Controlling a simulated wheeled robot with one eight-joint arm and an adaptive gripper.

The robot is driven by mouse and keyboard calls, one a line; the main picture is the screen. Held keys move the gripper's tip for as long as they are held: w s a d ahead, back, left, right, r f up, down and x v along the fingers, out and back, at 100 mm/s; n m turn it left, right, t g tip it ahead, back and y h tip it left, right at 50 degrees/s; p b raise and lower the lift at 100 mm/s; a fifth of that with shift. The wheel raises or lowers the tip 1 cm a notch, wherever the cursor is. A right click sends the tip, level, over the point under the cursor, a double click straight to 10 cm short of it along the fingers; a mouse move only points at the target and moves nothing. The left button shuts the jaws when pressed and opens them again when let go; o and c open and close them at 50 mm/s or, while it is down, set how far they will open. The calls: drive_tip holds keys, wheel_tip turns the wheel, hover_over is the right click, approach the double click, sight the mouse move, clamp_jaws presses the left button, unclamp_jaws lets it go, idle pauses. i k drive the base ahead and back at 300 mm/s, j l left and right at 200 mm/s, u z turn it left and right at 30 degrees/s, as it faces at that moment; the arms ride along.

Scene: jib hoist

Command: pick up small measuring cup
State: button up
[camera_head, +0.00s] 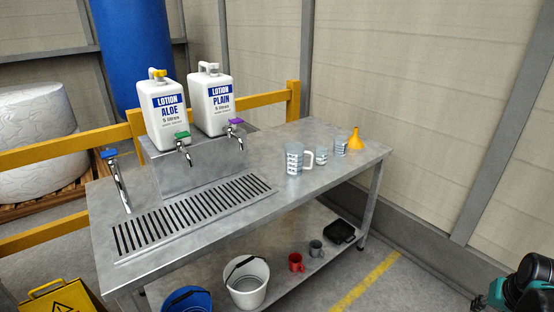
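Several clear measuring vessels stand upright in a row on the steel bench top, right of the drip grate. The smallest is a small measuring cup (321,156) with pale markings. On its left is a larger jug (295,159) with a handle towards the cup. On its right, a little farther back, is a mid-sized measuring beaker (340,147). The cup stands close between them; I cannot tell whether they touch. Part of my arm shows at the lower right corner, well away from the cup. My gripper's fingers do not show.
An orange funnel (355,141) stands at the bench's right end. Two white lotion containers (164,110) with taps stand on a raised steel block. The lower shelf (285,278) holds a white bucket (247,287), mugs and a black tray. A wall is behind; the right floor is clear.

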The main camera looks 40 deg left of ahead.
sight(321, 156)
drive_tip(key=u, duration=1.65)
drive_tip(key=i+l+u, duration=0.1)
drive_tip(key=l+u, duration=0.65)
drive_tip(key=u, duration=0.25)
drive_tip(key=l+u, duration=0.5)
drive_tip(key=k+l, duration=0.15)
drive_tip(key=l, duration=0.25)
drive_tip(key=k+l+u, duration=0.15)
drive_tip(key=l, duration=0.25)
drive_tip(key=k+l, duration=0.15)
drive_tip(key=l, duration=0.25)
drive_tip(key=k+l+u, duration=0.1)
drive_tip(key=l, duration=0.3)
drive_tip(key=k+l+u, duration=0.1)
drive_tip(key=k+l, duration=0.15)
drive_tip(key=l, duration=0.15)
